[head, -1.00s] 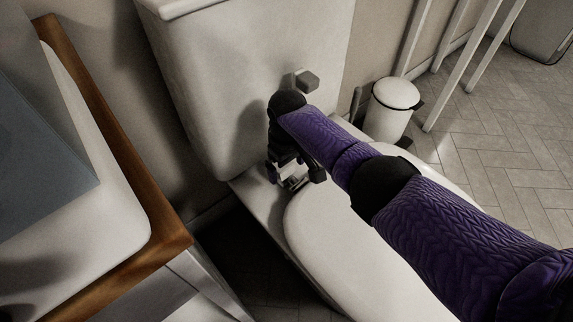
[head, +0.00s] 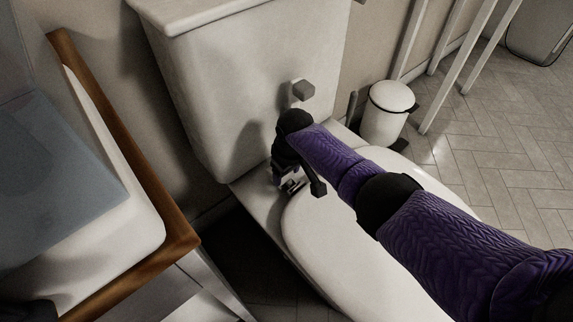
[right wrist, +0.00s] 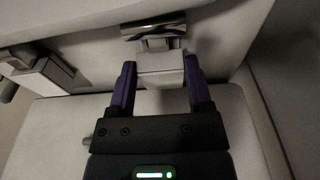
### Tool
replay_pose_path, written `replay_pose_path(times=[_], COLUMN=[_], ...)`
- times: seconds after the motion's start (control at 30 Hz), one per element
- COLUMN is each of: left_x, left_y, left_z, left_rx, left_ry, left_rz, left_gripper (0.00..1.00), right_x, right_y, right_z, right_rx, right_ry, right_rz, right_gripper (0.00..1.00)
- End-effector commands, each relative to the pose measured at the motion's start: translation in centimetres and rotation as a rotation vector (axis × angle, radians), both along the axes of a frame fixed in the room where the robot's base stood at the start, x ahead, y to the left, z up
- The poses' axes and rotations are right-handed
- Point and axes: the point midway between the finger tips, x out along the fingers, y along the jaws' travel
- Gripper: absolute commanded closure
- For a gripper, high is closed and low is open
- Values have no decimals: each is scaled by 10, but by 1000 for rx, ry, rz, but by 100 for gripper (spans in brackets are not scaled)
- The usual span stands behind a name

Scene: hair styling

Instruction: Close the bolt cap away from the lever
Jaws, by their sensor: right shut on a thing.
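The toilet shows in the head view, with its seat lid (head: 350,235) down. At the lid's rear edge is a bolt cap. In the right wrist view its shiny flap (right wrist: 153,27) stands beyond a pale block (right wrist: 160,63). My right gripper (right wrist: 160,72) has one purple finger on each side of this block and is shut on it. In the head view the right gripper (head: 287,180) is at the near rear corner of the lid and mostly hides the cap. The grey lever (head: 303,90) is on the tank front, above the gripper. My left gripper is not in view.
The white tank (head: 235,85) rises behind the gripper. A sink counter with a wooden edge (head: 130,145) is at the left. A white bin (head: 387,112) stands beyond the toilet. Another blocky fitting (right wrist: 45,75) is at the left in the right wrist view.

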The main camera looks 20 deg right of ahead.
Motion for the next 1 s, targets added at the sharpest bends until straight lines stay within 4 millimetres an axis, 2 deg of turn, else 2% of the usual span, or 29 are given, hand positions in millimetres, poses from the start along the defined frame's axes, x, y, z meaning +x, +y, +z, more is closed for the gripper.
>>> replay_pose_path(times=[0.03, 0.1, 0.27, 0.4, 0.43, 0.6, 0.83, 0.93, 1.0], left_x=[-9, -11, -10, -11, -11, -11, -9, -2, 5], left_y=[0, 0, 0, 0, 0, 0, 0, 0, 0], left_z=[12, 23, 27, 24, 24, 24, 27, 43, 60], left_rx=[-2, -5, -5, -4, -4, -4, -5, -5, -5], left_ry=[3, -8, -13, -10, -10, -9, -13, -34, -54], left_rz=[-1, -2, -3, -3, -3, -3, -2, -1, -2], left_gripper=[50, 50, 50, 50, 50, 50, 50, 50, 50], right_x=[-3, -7, -10, -9, -9, -9, -9, -13, -19], right_y=[0, -2, -3, -3, -3, -3, -3, -5, -7], right_z=[7, 4, -9, -12, -12, -12, -8, 14, 35], right_rx=[14, 44, 84, 85, 85, 84, 83, 84, 83], right_ry=[-39, -121, -234, -233, -233, -232, -233, -238, -241], right_rz=[0, -1, 0, 1, 1, 1, 1, 0, 0], right_gripper=[95, 94, 94, 94, 33, 0, 0, 0, 0])
